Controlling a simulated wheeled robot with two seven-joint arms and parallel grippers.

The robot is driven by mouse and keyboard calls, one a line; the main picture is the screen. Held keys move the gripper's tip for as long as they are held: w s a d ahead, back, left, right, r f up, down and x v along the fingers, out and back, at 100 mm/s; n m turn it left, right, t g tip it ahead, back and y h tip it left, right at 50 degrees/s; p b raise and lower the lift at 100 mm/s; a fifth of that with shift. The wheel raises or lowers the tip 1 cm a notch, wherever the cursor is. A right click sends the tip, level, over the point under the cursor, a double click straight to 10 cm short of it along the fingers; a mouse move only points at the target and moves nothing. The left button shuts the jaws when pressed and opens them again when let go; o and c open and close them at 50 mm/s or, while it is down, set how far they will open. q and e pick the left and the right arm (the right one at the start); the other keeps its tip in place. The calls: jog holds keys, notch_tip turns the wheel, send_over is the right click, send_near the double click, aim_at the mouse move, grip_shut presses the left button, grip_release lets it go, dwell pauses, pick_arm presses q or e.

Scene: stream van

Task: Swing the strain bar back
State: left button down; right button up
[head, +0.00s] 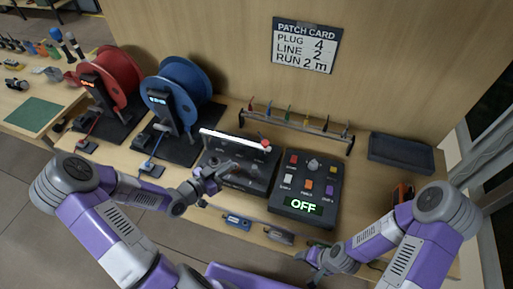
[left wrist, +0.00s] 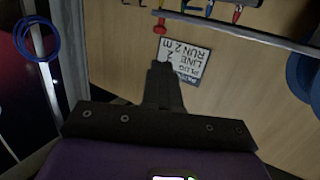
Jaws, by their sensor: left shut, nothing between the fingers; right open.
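The strain bar (head: 232,138) is a pale bar across the back of a dark panel unit (head: 262,182), with a red knob (head: 265,144) at its right end. My left gripper (head: 222,171) is shut and empty over the panel, on the near side of the bar and apart from the knob. Its fingers (left wrist: 162,72) show together in the left wrist view. My right gripper (head: 312,266) is open near the bench's front edge, away from the bar.
Red (head: 118,78) and blue (head: 182,92) cable reels stand left. A control box (head: 308,183) reading OFF stands right of the panel. A rack with coloured leads (head: 297,127) is behind. A dark tray (head: 400,153) lies far right. A patch card (head: 305,46) hangs on the wall.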

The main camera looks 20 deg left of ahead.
aim_at(263, 144)
pick_arm(q)
jog(key=x, duration=1.4)
jog(key=shift+p, duration=0.4)
pick_arm(e)
jog(key=shift+r, duration=0.45)
pick_arm(q)
jog(key=shift+w+d, duration=0.1)
pick_arm(e)
jog(key=shift+f, duration=0.1)
